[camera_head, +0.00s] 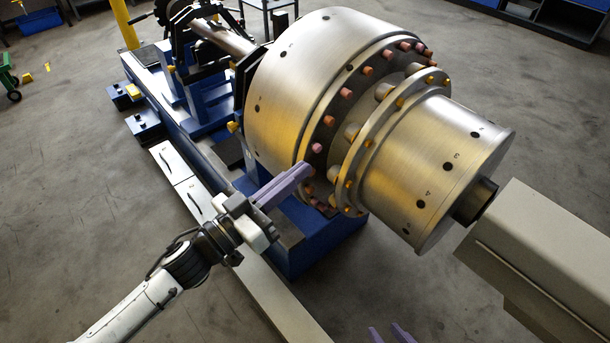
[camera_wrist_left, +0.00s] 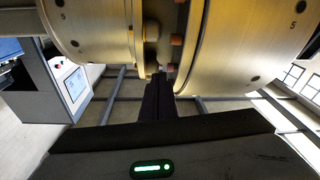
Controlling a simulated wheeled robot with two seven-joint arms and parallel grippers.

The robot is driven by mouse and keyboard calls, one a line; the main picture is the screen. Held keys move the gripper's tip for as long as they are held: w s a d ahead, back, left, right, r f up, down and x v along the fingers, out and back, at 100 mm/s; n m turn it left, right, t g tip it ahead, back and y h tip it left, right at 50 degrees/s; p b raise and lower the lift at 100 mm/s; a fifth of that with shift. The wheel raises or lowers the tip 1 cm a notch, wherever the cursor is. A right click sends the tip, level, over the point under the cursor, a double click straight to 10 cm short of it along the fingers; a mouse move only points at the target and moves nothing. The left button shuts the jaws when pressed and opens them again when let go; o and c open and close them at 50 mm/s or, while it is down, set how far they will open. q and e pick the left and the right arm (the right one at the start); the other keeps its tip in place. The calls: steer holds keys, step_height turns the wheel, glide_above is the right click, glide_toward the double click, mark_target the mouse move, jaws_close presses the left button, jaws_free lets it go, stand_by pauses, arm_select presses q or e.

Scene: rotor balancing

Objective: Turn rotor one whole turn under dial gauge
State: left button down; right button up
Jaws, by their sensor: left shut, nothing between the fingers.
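The rotor (camera_head: 305,85) is a large brushed-metal drum with a ring of reddish and orange pegs, a narrower flange and a smaller numbered drum (camera_head: 435,165). In the left wrist view, the rotor (camera_wrist_left: 245,50) fills the top. My left gripper (camera_head: 304,170) is shut and empty, its lilac fingers pointing at the peg ring's lower near side. In the left wrist view, its dark fingers (camera_wrist_left: 158,82) reach toward the gap between the drums; I cannot tell whether they touch a peg. My right gripper (camera_head: 390,334) shows only two separated lilac fingertips at the bottom edge. I cannot make out the dial gauge.
A blue machine bed (camera_head: 310,240) carries the rotor and shaft. A large beige housing (camera_head: 550,260) stands at the right by the shaft end. A grey cabinet with a screen (camera_wrist_left: 75,85) shows in the left wrist view. Open floor (camera_head: 60,150) lies at the left.

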mark_target(328, 148)
arm_select(q)
steer(key=x, duration=0.9)
steer(key=shift+a+r, duration=0.1)
steer(key=f+b, duration=0.1)
steer(key=f, duration=0.1)
steer(key=s+f, duration=0.1)
steer(key=f, duration=0.1)
steer(key=shift+s+a+b, duration=0.1)
steer(key=shift+s+b, duration=0.05)
steer(key=shift+b, duration=0.25)
